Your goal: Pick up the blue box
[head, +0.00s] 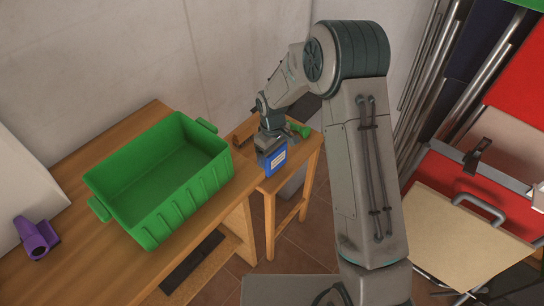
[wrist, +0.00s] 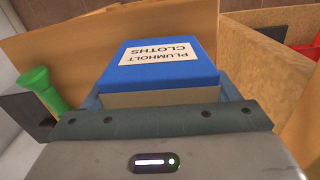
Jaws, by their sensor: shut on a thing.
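The blue box (head: 275,160) has a white label and is at the small wooden stool, beside the bench with the green crate. In the wrist view the blue box (wrist: 160,66) fills the middle, and its label reads "PLUMHOLT CLOTHS" upside down. My gripper (head: 269,146) reaches down onto the box from above. The gripper is shut on the box, with its fingers partly hidden by the box in the wrist view. I cannot tell whether the box is touching the stool top.
An empty green crate (head: 148,228) stands on the wooden bench (head: 62,235), with a purple object (head: 36,238) to its left. A green funnel-like thing (head: 300,130) is on the stool (head: 296,181), close behind the box. A red cabinet and leaning pipes stand at the right.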

